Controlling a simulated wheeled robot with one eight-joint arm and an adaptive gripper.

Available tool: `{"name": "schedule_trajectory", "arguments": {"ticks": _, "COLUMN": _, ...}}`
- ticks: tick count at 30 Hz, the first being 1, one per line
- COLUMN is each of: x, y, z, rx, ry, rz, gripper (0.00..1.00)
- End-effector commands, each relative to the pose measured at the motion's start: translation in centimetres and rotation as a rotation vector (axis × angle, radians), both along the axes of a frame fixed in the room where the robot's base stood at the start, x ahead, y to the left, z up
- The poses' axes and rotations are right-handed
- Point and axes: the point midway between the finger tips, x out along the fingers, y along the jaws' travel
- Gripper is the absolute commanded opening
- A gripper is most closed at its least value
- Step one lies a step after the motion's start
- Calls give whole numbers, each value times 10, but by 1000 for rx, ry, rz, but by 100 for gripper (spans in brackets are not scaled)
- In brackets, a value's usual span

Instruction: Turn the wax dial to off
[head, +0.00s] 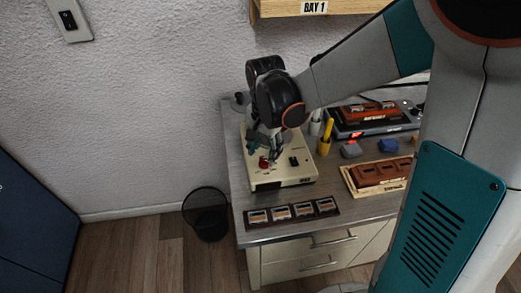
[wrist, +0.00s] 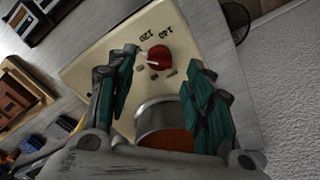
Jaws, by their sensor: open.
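The wax dial, a red knob with a pale pointer line (wrist: 158,56), sits on the top of a cream box (head: 296,174) on the bench. In the wrist view, dark numbers "120" and "140" and small marks surround the dial, and a round metal pot (wrist: 165,122) with orange-brown content is set in the same box (wrist: 85,72). My gripper (wrist: 162,78) is open above the box, with one teal-padded finger on each side of the dial in the picture. I cannot tell whether either finger touches it. In the head view the dial (head: 264,162) shows just below my gripper (head: 264,152).
A black switch (head: 294,161) is on the box's right side. A dark tray of several small blocks (head: 292,213) lies in front. A wire bin (head: 207,214) is on the floor left.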

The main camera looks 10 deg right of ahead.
Motion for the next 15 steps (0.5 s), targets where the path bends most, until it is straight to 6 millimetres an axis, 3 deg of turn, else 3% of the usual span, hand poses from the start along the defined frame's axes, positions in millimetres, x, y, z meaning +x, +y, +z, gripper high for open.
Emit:
{"name": "schedule_trajectory", "arguments": {"ticks": 1, "x": 0, "y": 0, "z": -11, "rx": 0, "ry": 0, "rz": 0, "gripper": 48}}
{"name": "schedule_trajectory", "arguments": {"ticks": 6, "x": 0, "y": 0, "z": -30, "rx": 0, "ry": 0, "rz": 0, "gripper": 48}}
{"name": "schedule_trajectory", "arguments": {"ticks": 15, "x": 0, "y": 0, "z": -38, "rx": 0, "ry": 0, "rz": 0, "gripper": 48}}
